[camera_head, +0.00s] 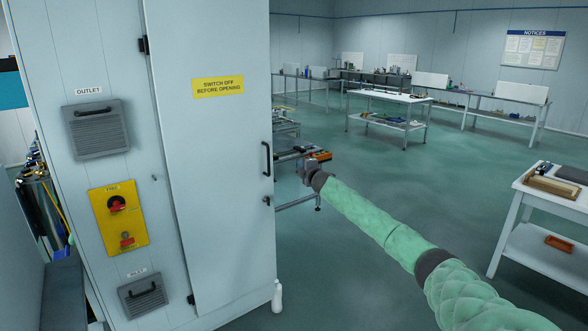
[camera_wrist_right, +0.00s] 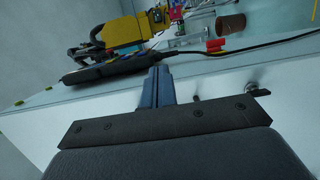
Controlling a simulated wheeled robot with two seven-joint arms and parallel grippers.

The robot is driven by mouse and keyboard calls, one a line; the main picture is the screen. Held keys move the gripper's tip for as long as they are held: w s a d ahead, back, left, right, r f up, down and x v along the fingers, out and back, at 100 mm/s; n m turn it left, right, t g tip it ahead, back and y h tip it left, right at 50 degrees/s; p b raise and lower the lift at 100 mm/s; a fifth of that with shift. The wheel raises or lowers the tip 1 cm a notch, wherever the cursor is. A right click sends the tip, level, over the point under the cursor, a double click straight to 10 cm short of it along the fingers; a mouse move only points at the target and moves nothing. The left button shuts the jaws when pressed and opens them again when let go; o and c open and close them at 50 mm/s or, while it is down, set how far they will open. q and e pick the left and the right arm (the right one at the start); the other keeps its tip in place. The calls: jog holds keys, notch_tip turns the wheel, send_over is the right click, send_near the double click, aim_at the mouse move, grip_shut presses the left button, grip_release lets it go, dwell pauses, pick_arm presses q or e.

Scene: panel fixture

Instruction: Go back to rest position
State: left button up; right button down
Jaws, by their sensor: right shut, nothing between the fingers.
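My right gripper (camera_head: 306,166) is at the end of the green arm that reaches in from the lower right. It is small in the head view, just right of the cabinet door's edge, and looks apart from the black door handle (camera_head: 266,158). In the wrist view its fingers (camera_wrist_right: 156,84) are together with nothing between them. The grey cabinet (camera_head: 215,140) fills the left of the head view with its door closed. A yellow plate (camera_head: 120,237) on it carries a red switch (camera_head: 117,203) and a red lower control. My left gripper is not in view.
A white table (camera_head: 530,205) with a wooden item on top stands at the right. Workbenches (camera_head: 390,98) line the back. A white bottle (camera_head: 277,297) stands by the cabinet's foot. The green floor between is mostly clear. The wrist view shows a black power strip (camera_wrist_right: 105,68) and a yellow tool (camera_wrist_right: 122,31).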

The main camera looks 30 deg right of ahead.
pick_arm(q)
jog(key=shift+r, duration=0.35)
pick_arm(e)
jog(key=shift+s+d+r, duration=0.15)
jog(key=shift+s+d, duration=0.1)
jog(key=shift+s, duration=0.1)
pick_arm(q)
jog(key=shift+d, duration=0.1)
